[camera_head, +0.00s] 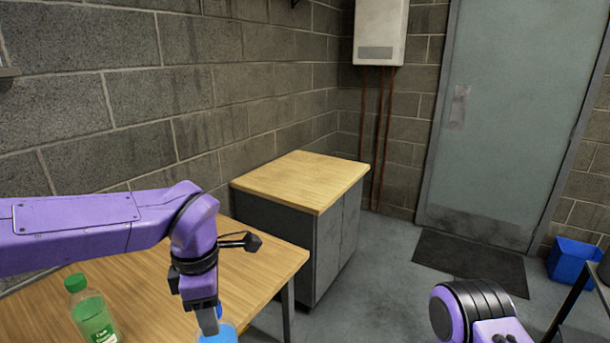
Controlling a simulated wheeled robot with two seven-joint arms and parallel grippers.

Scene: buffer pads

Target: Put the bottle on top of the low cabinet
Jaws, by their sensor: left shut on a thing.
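A bottle with green liquid, a green cap and a label (93,315) stands upright on the wooden table at the lower left. My left gripper (212,325) points down over the table's front part, right of the green bottle and apart from it. It is shut on a light-blue object (220,335), which is mostly cut off by the lower picture edge, so I cannot tell its full shape. The low cabinet (305,180) has a light wooden top and grey sides, and stands beyond the table. Its top is bare. My right gripper is out of view.
The wooden table (262,262) lies in front of the cabinet, against the block wall. Right of the cabinet are open grey floor, a dark mat (470,262) before a grey door (510,110), and a blue bin (573,261). A white wall box (380,30) hangs above.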

